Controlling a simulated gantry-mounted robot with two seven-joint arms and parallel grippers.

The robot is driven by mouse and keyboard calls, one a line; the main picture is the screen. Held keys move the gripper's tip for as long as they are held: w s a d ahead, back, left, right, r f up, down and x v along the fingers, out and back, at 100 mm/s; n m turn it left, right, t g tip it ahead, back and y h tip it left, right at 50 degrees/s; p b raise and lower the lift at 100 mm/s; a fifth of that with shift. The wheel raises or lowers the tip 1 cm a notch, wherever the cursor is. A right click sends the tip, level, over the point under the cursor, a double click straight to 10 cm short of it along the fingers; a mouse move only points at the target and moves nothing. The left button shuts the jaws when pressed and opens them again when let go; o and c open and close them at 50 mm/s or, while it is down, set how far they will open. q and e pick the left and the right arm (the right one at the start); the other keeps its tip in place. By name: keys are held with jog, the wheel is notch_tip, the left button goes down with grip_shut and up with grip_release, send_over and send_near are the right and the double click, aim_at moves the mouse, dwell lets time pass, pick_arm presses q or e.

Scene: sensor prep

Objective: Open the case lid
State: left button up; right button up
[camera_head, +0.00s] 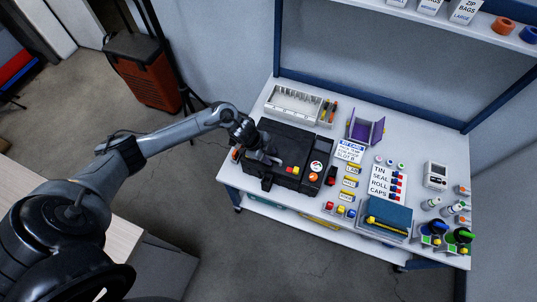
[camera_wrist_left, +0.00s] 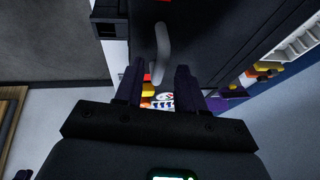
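The black case (camera_head: 292,140) lies on the left part of the white workbench, and its lid looks closed. Round and coloured stickers mark its right front area. My left gripper (camera_head: 268,157) is over the case's front left part. In the left wrist view, my left gripper (camera_wrist_left: 157,82) has two dark fingers set apart. A curved grey handle (camera_wrist_left: 161,55) shows in line with the gap between them, with the dark case behind it. I cannot tell whether either finger touches the handle. My right gripper is out of view.
Behind the case on the workbench (camera_head: 430,147) are a metal tray (camera_head: 293,103) and a purple holder (camera_head: 366,130). To the right are a label sheet (camera_head: 388,181), a teal box (camera_head: 388,213) and a white meter (camera_head: 435,175). An orange-red bin (camera_head: 151,78) stands on the floor.

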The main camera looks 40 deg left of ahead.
pick_arm(q)
grip_shut()
jog(key=shift+r, duration=0.1)
